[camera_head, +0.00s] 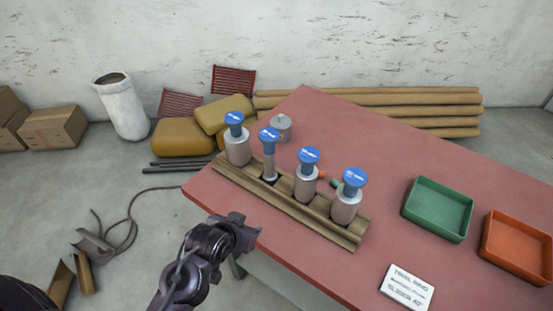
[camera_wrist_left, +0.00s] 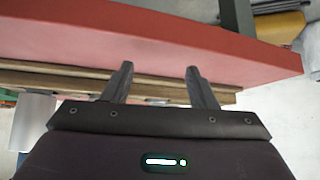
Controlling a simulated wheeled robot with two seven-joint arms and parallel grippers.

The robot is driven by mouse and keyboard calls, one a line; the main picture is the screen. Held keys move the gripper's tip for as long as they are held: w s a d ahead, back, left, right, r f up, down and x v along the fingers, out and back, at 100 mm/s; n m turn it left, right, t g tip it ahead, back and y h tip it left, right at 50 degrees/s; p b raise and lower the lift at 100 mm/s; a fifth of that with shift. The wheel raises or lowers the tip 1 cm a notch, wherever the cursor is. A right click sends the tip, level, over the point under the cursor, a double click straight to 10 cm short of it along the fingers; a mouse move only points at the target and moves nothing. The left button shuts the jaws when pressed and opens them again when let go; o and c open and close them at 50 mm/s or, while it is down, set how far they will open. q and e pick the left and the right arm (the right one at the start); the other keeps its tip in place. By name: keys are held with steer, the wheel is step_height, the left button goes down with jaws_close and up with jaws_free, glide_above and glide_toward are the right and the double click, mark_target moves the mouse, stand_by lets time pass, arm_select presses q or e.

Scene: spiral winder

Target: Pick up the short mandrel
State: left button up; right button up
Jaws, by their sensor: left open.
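Several grey mandrels with blue caps stand upright in a row in a brown wooden rack (camera_head: 310,224) on the red table (camera_head: 300,115). They are a thick leftmost one (camera_head: 237,148), a thin one (camera_head: 269,166), a thick third one (camera_head: 305,185) and a thick rightmost one (camera_head: 346,206). I cannot tell for certain which is the short mandrel. My left gripper (camera_head: 243,230) is at the table's near left edge, apart from the rack in the head view. In the left wrist view its fingers (camera_wrist_left: 159,80) are spread and empty, with the rack's wood (camera_wrist_left: 75,82) behind them. My right gripper is out of view.
A green tray (camera_head: 410,208) and an orange tray (camera_head: 487,245) lie to the right on the table. A white sign (camera_head: 407,287) lies at the front. A small grey lidded pot (camera_head: 281,128) stands behind the rack. The far middle of the table is clear.

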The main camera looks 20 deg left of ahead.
mark_target(267, 150)
arm_select(q)
steer(key=w+r+t, duration=0.1)
steer(key=w, duration=0.1)
steer(key=w+r+t, duration=0.1)
steer(key=w+t, duration=0.1)
steer(key=w+r+t, duration=0.1)
steer(key=w+r, duration=0.1)
steer(key=shift+d+h, duration=0.1)
steer(key=shift+h, duration=0.2)
steer(key=w+r+t, duration=0.1)
steer(key=r+t, duration=0.1)
steer(key=w+r+t, duration=0.3)
steer(key=w+r, duration=0.1)
steer(key=r, duration=0.1)
steer(key=shift+d+n+t+p, duration=0.3)
steer(key=shift+t, duration=0.1)
steer(key=w, duration=0.2)
steer(key=w+p, duration=0.1)
steer(key=w, duration=0.1)
steer(key=w+d+p, duration=0.1)
steer(key=w, duration=0.1)
steer(key=shift+r, duration=0.3)
steer(key=shift+w+f, duration=0.15)
steer(key=shift+w, duration=0.25)
jaws_close()
